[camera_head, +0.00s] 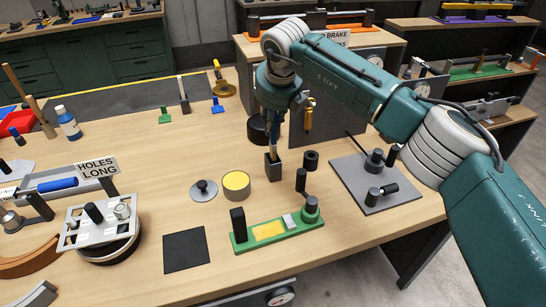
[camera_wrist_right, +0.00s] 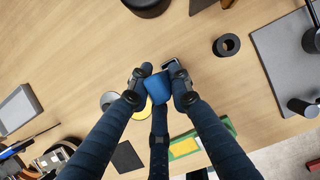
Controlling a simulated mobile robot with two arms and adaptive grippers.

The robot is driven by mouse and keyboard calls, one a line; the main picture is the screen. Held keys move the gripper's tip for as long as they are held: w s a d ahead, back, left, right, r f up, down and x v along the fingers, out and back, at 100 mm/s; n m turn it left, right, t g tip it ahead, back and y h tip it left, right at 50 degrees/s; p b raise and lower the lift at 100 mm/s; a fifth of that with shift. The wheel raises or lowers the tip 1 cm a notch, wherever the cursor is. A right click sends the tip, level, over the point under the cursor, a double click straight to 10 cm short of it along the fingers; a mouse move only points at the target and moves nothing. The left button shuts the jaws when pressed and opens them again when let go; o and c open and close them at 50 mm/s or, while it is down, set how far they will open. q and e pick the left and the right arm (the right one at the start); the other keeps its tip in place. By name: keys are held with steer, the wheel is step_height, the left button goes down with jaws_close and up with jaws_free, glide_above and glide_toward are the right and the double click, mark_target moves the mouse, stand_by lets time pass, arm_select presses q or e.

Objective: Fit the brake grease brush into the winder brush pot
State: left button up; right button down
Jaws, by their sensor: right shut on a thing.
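My right gripper (camera_head: 273,140) points straight down in the head view, above the middle of the table. My left gripper is out of view.
A black ring (camera_head: 311,160) stands right of the pot, a yellow-topped tin (camera_head: 236,186) to its left. A green fixture (camera_head: 278,234) is in front, a grey plate with black posts (camera_head: 375,183) at right. A black square mat (camera_head: 186,250) lies front left.

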mark_target(271, 143)
steer(key=shift+f+b, duration=2.35)
steer(key=shift+f, duration=1.05)
steer(key=c, duration=1.2)
jaws_free()
steer(key=shift+r, duration=0.15)
